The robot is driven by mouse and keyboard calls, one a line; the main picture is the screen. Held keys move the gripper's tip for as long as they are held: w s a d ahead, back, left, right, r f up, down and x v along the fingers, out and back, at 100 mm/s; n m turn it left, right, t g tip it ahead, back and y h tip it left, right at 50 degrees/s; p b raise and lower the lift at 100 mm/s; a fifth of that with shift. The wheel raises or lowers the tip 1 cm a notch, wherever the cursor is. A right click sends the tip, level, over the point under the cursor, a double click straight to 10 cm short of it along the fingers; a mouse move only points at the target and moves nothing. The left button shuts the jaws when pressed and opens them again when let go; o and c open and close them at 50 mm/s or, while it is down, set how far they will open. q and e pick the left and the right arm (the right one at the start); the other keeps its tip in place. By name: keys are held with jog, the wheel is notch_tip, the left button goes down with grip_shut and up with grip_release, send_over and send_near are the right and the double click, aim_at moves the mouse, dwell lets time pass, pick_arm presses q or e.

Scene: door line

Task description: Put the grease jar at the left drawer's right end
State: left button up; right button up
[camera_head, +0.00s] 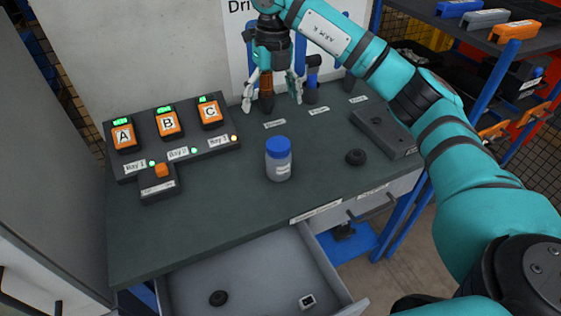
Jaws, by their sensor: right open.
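The grease jar (278,160), a grey jar with a blue lid, stands upright on the dark green bench top (225,205) near its middle. The left drawer (180,291) is pulled out below the bench's front edge. A black round part (218,298) lies toward its left and a small light square part (307,301) lies toward its right end. My right gripper (272,100) is open at the back of the bench, behind and apart from the jar. A brown-handled tool (266,84) shows between its fingers; I cannot tell if they touch it. My left gripper is not in view.
A charging dock (195,148) with orange units A, B and C stands at the left. A black knob (356,157) and a grey block (383,132) are to the jar's right. The right drawer (385,200) is shut. Blue-framed shelves stand at the right.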

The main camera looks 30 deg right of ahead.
aim_at(276, 141)
jog(key=shift+h, duration=0.3)
jog(key=f+p, duration=0.1)
jog(key=f, duration=0.6)
jog(key=f+p, duration=0.1)
jog(key=f, duration=0.3)
jog(key=shift+s+d+f+p, duration=0.1)
jog(key=shift+d+f+p, duration=0.1)
jog(key=shift+d+p, duration=0.15)
jog(key=f+p, duration=0.1)
jog(key=f, duration=0.1)
jog(key=s+f+p, duration=0.1)
jog(key=f, duration=0.1)
jog(key=shift+s+d+f, duration=0.1)
jog(key=shift+d+f, duration=0.05)
jog(key=shift+f, duration=0.6)
jog(key=c, duration=1.5)
jog(key=shift+c, duration=0.9)
jog(key=shift+r, duration=0.15)
